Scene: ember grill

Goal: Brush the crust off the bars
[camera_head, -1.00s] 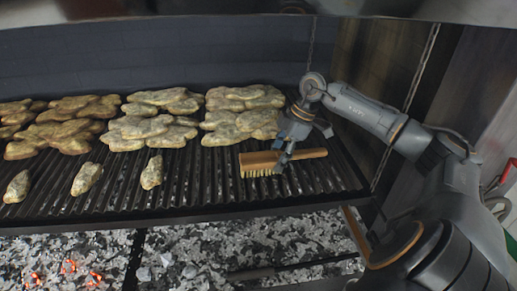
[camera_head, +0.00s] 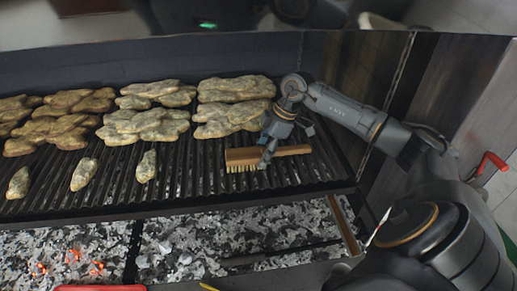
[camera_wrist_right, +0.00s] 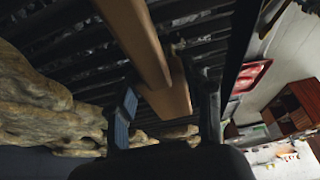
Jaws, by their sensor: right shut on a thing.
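A wooden brush (camera_head: 242,156) with pale bristles faces down over the right part of the dark grill bars (camera_head: 190,172), in front of the right-hand meat pieces. Its bristles look to be at the bars, but I cannot tell whether they touch. My right gripper (camera_head: 267,158) is shut on the brush from above, where the block meets the handle (camera_head: 294,150). In the right wrist view the brush (camera_wrist_right: 135,35) runs between the two fingers of the right gripper (camera_wrist_right: 168,100). I cannot make out crust on the bars. My left gripper is not in view.
Large browned meat pieces (camera_head: 145,124) cover the back of the grill, with several small pieces (camera_head: 85,173) in front at left. Grey coals (camera_head: 190,238) lie below, a few glowing at left. A red-handled thing (camera_head: 490,161) is at right.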

